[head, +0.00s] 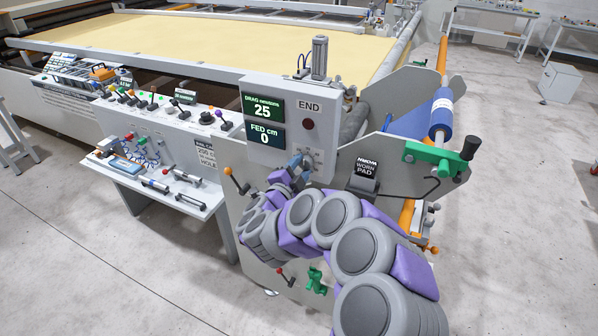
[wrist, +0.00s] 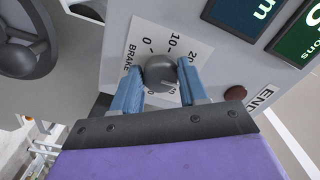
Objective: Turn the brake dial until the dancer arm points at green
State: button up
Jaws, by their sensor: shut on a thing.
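The brake dial (wrist: 160,72) is a dark grey round knob on a white scale plate marked BRAKE (wrist: 140,40), with 0, 10 and 20 visible. My gripper (wrist: 161,84) has its blue fingers on either side of the dial, shut on it. In the head view my gripper (head: 293,168) reaches the lower front of the panel box, and the fingers largely hide the dial. The drag display (head: 262,107) reads 25 newtons. I cannot pick out the dancer arm or its green mark with certainty.
A FED display (head: 264,135) reads 0 cm. A dark red button (head: 308,124) sits under the END label. A lever console (head: 165,105) stands left. The floor is clear at lower left.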

dwell(0.3)
jog(key=o, duration=1.1)
jog(key=shift+c, duration=0.2)
jog(key=shift+s, duration=0.1)
jog(key=p+v, duration=0.1)
jog(key=v, duration=1.6)
jog(key=shift+p, duration=0.4)
jog(key=shift+a, duration=0.15)
